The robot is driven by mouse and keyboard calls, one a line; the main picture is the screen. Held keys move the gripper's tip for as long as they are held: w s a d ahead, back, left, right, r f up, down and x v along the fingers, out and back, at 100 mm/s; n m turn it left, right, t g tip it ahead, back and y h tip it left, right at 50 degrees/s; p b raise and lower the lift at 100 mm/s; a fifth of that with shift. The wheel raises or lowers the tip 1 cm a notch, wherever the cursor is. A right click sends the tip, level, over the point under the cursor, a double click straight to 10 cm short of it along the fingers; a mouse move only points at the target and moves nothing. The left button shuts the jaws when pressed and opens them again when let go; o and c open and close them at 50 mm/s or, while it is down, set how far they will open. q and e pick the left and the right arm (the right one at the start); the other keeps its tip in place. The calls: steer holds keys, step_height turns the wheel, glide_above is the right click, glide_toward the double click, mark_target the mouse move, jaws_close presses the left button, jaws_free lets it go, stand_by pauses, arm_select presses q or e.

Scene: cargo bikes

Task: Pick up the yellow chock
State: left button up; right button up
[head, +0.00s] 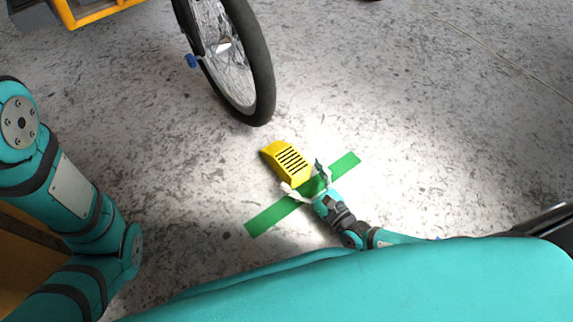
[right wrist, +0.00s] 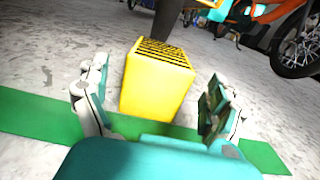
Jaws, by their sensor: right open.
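The yellow chock (head: 287,161) lies on the grey floor just in front of a bike's wheel, with black slots on its sloped face. In the right wrist view the yellow chock (right wrist: 158,82) stands straight ahead, between and slightly beyond the fingers. My right gripper (head: 306,180) is open, its two fingers spread at the near end of the chock. In the right wrist view my right gripper (right wrist: 155,100) shows a gap on both sides of the chock. My left arm shows at the left, but its gripper is out of view.
A green tape strip (head: 270,218) crosses the floor under my right gripper. The bike wheel (head: 262,85) stands beyond the chock. An orange-framed box (head: 100,12) is at the upper left. Other bikes (right wrist: 298,42) stand in the background. Floor to the right is clear.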

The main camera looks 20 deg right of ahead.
mark_target(290, 163)
steer(key=b+x, duration=0.3)
steer(key=x, duration=0.2)
steer(key=shift+a+f, duration=0.1)
steer(key=shift+w+a, duration=0.1)
steer(key=shift+w, duration=0.1)
steer(key=shift+c, duration=0.4)
steer(key=c, duration=1.5)
steer(key=shift+w+r, duration=0.1)
steer(key=shift+r, duration=0.2)
